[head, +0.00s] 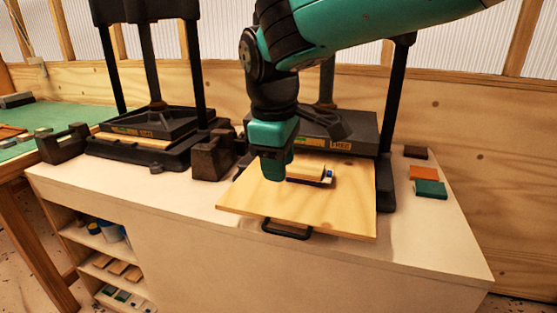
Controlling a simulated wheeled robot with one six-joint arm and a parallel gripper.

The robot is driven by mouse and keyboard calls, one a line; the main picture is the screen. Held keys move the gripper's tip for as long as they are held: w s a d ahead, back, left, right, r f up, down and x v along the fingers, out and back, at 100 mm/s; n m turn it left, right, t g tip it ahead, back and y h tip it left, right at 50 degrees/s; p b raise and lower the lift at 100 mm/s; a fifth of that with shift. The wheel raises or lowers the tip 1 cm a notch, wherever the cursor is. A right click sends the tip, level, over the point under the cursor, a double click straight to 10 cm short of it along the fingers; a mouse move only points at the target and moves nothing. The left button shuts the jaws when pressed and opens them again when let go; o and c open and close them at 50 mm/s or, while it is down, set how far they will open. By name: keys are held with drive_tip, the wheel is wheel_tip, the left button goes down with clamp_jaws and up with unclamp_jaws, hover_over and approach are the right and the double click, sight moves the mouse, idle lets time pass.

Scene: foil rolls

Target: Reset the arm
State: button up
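My gripper (271,168) is at the end of my teal and black arm. It points down over the left part of a light wooden board (255,205) with a black handle (286,230) at its front edge. A small wooden block (306,172) with a blue and white piece (328,177) at its right end lies on the board, just right of my gripper. The fingertips are dark and small, and I cannot see whether they are apart or whether they touch anything.
A black press (335,130) stands behind the board and a second press (150,135) stands to the left. Dark brown, orange (423,174) and green (431,189) blocks lie at the right. A dark block (213,158) stands between the presses. The bench top (420,240) at front right is clear.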

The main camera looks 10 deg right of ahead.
drive_tip(key=s+d+f+m+y, duration=0.1)
drive_tip(key=s+d+m, duration=0.1)
drive_tip(key=s, duration=0.5)
drive_tip(key=s+d+f+m+g+y, duration=0.1)
drive_tip(key=s+d+y, duration=0.1)
drive_tip(key=s, duration=0.5)
drive_tip(key=s+d+f+m+y, duration=0.2)
drive_tip(key=s+d, duration=0.2)
drive_tip(key=s, duration=0.4)
drive_tip(key=shift+m+g, duration=0.3)
drive_tip(key=shift+g, duration=0.1)
